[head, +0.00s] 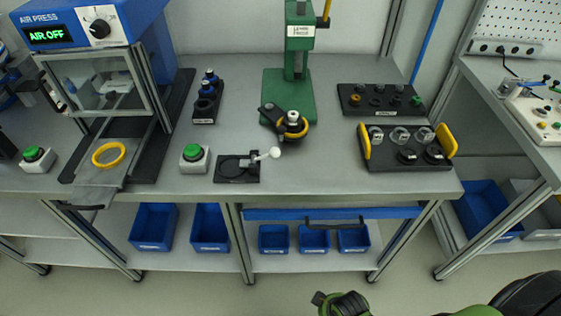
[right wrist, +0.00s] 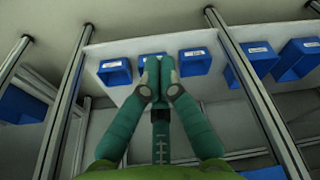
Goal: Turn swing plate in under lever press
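The green lever press (head: 298,58) stands at the back middle of the bench, on a green base plate (head: 274,88). The dark swing plate (head: 269,109) sits at the front of this base, turned out towards the bench front. A round dark and metal part with a yellow ring (head: 297,133) is on it, in front of the press column rather than under it. My right gripper (head: 331,301) is low at the bottom of the head view, far from the press. In the right wrist view its fingers (right wrist: 158,66) are together with nothing seen between them. My left gripper is out of view.
An air press (head: 150,80) reading AIR OFF, green buttons and a small clamp fixture (head: 237,168) are left of the press. Part trays (head: 382,112) and a yellow-handled tray (head: 380,160) are right. Blue bins (head: 274,240) sit on the shelf below.

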